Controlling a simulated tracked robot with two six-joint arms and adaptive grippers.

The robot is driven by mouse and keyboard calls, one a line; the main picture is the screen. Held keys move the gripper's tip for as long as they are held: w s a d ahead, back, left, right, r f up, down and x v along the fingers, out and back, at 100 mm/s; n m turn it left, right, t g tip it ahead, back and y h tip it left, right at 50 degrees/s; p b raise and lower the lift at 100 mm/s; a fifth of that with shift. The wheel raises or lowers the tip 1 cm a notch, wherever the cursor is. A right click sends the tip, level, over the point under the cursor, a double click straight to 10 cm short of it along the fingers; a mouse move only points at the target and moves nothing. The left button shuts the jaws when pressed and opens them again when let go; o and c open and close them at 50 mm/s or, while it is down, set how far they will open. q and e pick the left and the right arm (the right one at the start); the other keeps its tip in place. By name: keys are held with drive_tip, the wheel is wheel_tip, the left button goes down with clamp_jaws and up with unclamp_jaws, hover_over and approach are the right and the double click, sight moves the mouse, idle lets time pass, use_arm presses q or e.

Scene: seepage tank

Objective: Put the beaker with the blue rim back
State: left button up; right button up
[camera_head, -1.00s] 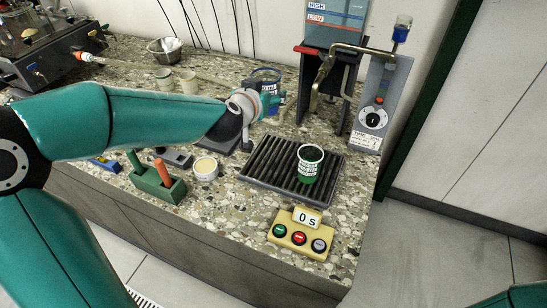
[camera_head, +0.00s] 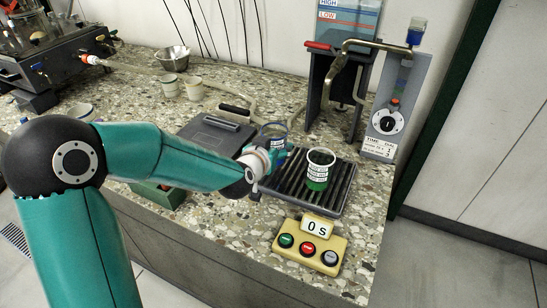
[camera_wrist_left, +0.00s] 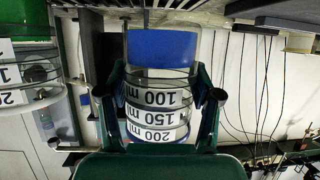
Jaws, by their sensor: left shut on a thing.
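The beaker with the blue rim (camera_head: 273,131) is a clear cup at the back left of the dark ribbed rack (camera_head: 335,206). It also shows in the left wrist view (camera_wrist_left: 160,100), with ml labels and blue contents. My left gripper (camera_head: 276,158) is shut on it, one finger on each side; the wrist view also shows the gripper (camera_wrist_left: 159,97). The arm partly hides the beaker in the head view, and I cannot tell whether its base touches the rack. My right gripper is not in view.
A second beaker with green contents (camera_head: 318,172) stands upright on the rack, close right of the held one. A yellow button box (camera_head: 310,246) is in front. The tap stand (camera_head: 332,90) and dial panel (camera_head: 390,108) rise behind. A flat grey device (camera_head: 216,135) lies left.

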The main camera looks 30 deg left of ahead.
use_arm(q)
drive_tip(key=shift+f+b, duration=0.3)
drive_tip(key=shift+f, duration=1.35)
drive_tip(key=shift+f, duration=0.15)
drive_tip(key=o, duration=1.3)
drive_tip(key=shift+c, duration=0.2)
drive_tip(key=shift+s+r, duration=0.1)
drive_tip(key=shift+r, duration=0.1)
drive_tip(key=v, duration=1.2)
drive_tip(key=shift+p, duration=0.3)
drive_tip(key=shift+d, duration=0.1)
